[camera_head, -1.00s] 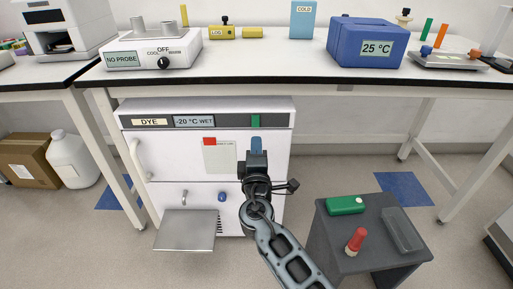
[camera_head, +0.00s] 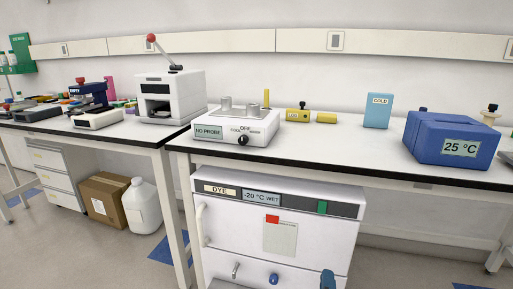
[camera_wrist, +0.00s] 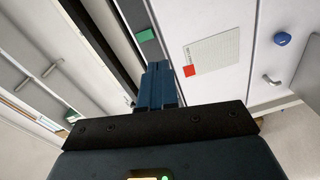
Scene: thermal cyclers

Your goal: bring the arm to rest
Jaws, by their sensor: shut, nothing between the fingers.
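My gripper (camera_wrist: 157,85) shows in the wrist view with its blue fingers together and nothing between them. Behind the fingers is the front of the white freezer, with its green tag (camera_wrist: 146,35) and the paper sheet with a red corner (camera_wrist: 212,53). In the head view only the blue tip of my gripper (camera_head: 327,280) shows at the bottom edge, in front of the lower part of the freezer (camera_head: 325,238). The rest of my arm is out of that view. I cannot tell how far the fingertips are from the freezer.
The bench (camera_head: 340,150) above the freezer holds a NO PROBE block (camera_head: 238,124), a blue 25 °C box (camera_head: 450,138) and a COLD box (camera_head: 378,110). A cardboard box (camera_head: 103,198) and a white jug (camera_head: 142,206) stand on the floor at left.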

